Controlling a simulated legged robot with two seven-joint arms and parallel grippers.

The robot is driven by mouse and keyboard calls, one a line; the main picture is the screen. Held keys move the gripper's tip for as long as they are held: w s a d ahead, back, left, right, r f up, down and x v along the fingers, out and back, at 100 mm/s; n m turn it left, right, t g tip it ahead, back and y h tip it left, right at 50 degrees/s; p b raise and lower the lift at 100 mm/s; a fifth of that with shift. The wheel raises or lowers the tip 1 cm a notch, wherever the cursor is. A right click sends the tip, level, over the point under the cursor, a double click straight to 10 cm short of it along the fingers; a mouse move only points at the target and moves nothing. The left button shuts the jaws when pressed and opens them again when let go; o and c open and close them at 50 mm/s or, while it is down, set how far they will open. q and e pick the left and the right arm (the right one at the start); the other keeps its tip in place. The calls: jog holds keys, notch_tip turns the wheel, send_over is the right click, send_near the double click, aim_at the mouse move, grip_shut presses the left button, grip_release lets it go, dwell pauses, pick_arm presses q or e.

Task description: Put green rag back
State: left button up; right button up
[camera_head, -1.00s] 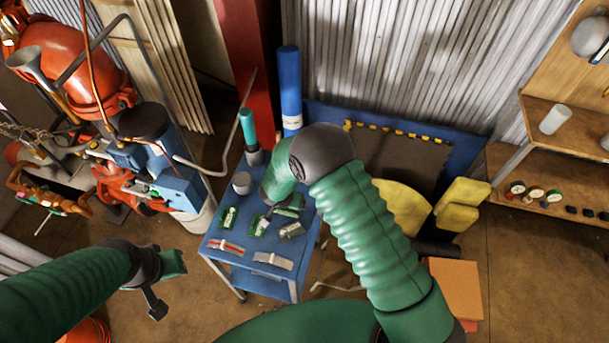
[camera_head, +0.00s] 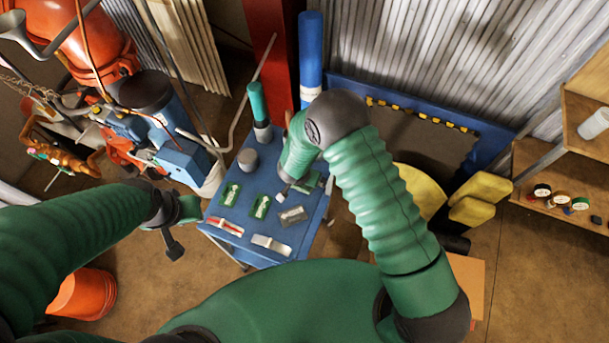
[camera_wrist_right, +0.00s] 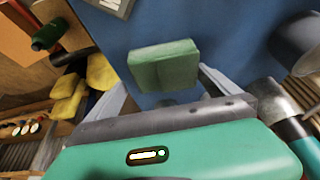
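A green folded block, which looks like the green rag (camera_wrist_right: 165,66), lies on the blue cart top (camera_wrist_right: 225,30) in the right wrist view. It also shows in the head view (camera_head: 311,181), partly covered by my right gripper (camera_head: 292,192). In the wrist view the fingers of my right gripper (camera_wrist_right: 163,82) are apart, one on each side of the rag. A narrow gap shows at the left finger; contact at the right finger is unclear. My left gripper (camera_head: 182,228) hangs left of the cart, away from its objects, and its fingers are hard to read.
The cart holds two green labelled packs (camera_head: 229,194), a grey pad (camera_head: 292,215), a red-and-white item (camera_head: 225,226), a silver item (camera_head: 270,243), a grey cup (camera_head: 247,160) and a teal-topped tool (camera_head: 258,105). A blue post (camera_head: 311,55) stands behind. An orange bucket (camera_head: 85,293) is lower left.

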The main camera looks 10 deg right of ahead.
jog(key=b+v, duration=0.2)
jog(key=v, duration=1)
pick_arm(q)
jog(key=shift+s+a+f, duration=0.1)
jog(key=shift+a+f, duration=0.5)
jog(key=shift+f, duration=0.35)
pick_arm(e)
jog(key=s+d+r+n+g+y, duration=0.1)
jog(key=s+d+r+n+y, duration=0.1)
jog(key=s+d+r+n, duration=0.4)
jog(key=s+d+r, duration=0.4)
jog(key=s, duration=0.2)
jog(key=shift+d+r+n, duration=0.25)
jog(key=shift+r+n, duration=0.05)
jog(key=shift+n, duration=0.1)
pick_arm(q)
jog(key=shift+d, duration=0.3)
pick_arm(e)
jog(key=shift+w+d, duration=0.1)
jog(key=shift+d, duration=0.15)
pick_arm(q)
jog(key=shift+a, duration=0.2)
pick_arm(e)
jog(key=shift+a, duration=0.15)
